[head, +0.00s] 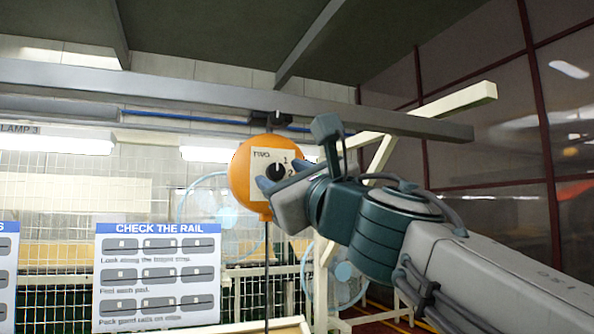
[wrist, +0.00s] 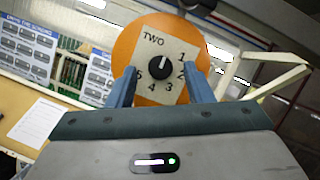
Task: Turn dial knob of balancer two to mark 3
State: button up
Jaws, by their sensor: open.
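Balancer two is an orange round housing (head: 243,181) hanging under the rail, also large in the wrist view (wrist: 131,50). Its pale dial plate (wrist: 178,45) reads TWO, with marks 1 to 5 around a black knob (wrist: 161,70). The knob also shows in the head view (head: 276,172). Its white pointer line points up and slightly right, between the word TWO and mark 1. My gripper (head: 279,178) is in front of the dial. Its blue fingers (wrist: 161,76) are open, one on each side of the knob, with clear gaps to it.
A grey overhead rail (head: 190,92) runs above the balancer. A dark cord hangs below it. A CHECK THE RAIL board (head: 158,275) stands at lower left. Wire mesh and blue-rimmed fans (head: 217,212) are behind. A cream beam (head: 455,104) lies to the right.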

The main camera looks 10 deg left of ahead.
jog(key=shift+w+a+r, duration=0.15)
jog(key=shift+w+a, duration=0.1)
jog(key=shift+w, duration=0.05)
jog(key=c, duration=1)
